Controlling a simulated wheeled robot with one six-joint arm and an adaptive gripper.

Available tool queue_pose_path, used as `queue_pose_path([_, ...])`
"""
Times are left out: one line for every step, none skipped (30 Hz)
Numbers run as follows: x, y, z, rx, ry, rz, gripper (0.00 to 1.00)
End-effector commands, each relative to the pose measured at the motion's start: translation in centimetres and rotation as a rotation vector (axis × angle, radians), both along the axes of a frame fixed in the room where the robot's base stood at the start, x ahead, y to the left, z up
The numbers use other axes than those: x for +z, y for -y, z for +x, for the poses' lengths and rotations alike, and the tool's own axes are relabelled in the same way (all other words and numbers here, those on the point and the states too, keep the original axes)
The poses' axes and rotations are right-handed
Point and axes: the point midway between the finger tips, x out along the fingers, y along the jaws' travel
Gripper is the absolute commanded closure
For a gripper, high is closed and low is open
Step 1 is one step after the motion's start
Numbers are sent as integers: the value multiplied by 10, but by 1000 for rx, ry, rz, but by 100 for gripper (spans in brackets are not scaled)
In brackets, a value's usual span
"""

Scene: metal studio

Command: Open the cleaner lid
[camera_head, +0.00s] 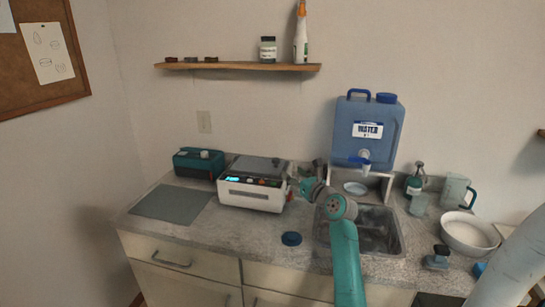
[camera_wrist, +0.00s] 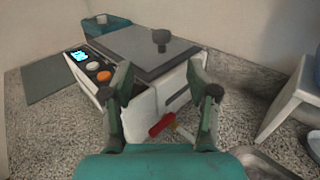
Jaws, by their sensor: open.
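The cleaner (camera_head: 250,193) is a white box with a control panel on its front, standing on the counter against the back wall. Its grey lid (camera_head: 257,168) lies flat and shut on top, with a dark round knob. In the wrist view the cleaner (camera_wrist: 172,97) fills the middle, with the lid (camera_wrist: 150,52) and its knob (camera_wrist: 161,38) beyond the fingers. My gripper (camera_wrist: 162,80) is open and empty, with its fingers apart near the right end of the cleaner. In the head view my gripper (camera_head: 300,184) is beside the cleaner's right side, small and partly hidden by my arm.
A teal box (camera_head: 199,163) and a grey mat (camera_head: 171,204) are left of the cleaner. A sink (camera_head: 378,238) and a blue water container (camera_head: 368,130) on a white stand are to the right. A red-handled tool (camera_wrist: 162,124) lies by the cleaner.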

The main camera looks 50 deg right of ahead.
Motion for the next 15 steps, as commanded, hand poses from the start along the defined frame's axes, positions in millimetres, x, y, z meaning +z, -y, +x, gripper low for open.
queue_pose_path([1,1,1,0,1,2,41])
queue_pose_path([1,2,2,0,1,3,41])
queue_pose_path([1,3,5,1,1,3,41])
queue_pose_path([1,4,7,1,2,4,41])
queue_pose_path([1,5,11,1,2,4,41])
queue_pose_path([2,7,15,2,1,3,41])
queue_pose_path([1,8,20,2,1,3,41])
queue_pose_path([1,10,24,2,0,3,41])
queue_pose_path([2,13,30,1,1,2,41])
queue_pose_path([2,15,36,1,1,2,41])
queue_pose_path([1,17,41,2,1,2,41])
queue_pose_path([2,20,48,2,0,1,41])
queue_pose_path([2,22,53,2,0,1,41])
queue_pose_path([1,24,58,1,0,1,41])
queue_pose_path([1,27,64,1,0,2,41])
